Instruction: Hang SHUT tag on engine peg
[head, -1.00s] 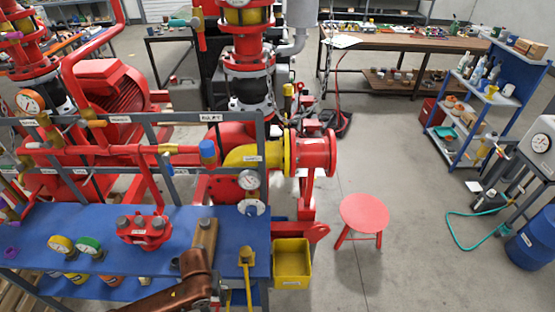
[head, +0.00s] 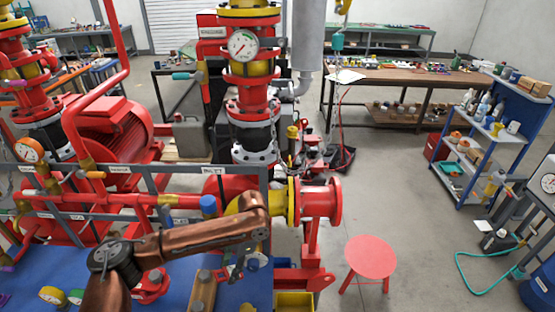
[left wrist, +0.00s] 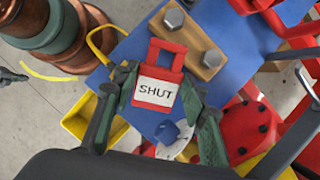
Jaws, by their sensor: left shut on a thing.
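The SHUT tag (left wrist: 159,88) is red with a white label and an open loop at its upper end. In the left wrist view it sits between the two dark green fingers of my left gripper (left wrist: 158,92), which is shut on it. In the head view my left gripper (head: 235,268) hangs from the bent copper arm above the right end of the blue bench (head: 178,296); the tag is too small to make out clearly there. I cannot pick out the engine peg in either view. My right gripper is not in view.
Red pipework with a blue cap (head: 208,205) and a grey rail (head: 150,170) stand close behind the arm. A red flanged pipe end (head: 322,203) juts out to the right. A red stool (head: 370,257) stands on open floor. A wooden block (left wrist: 200,45) with bolts lies on the bench.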

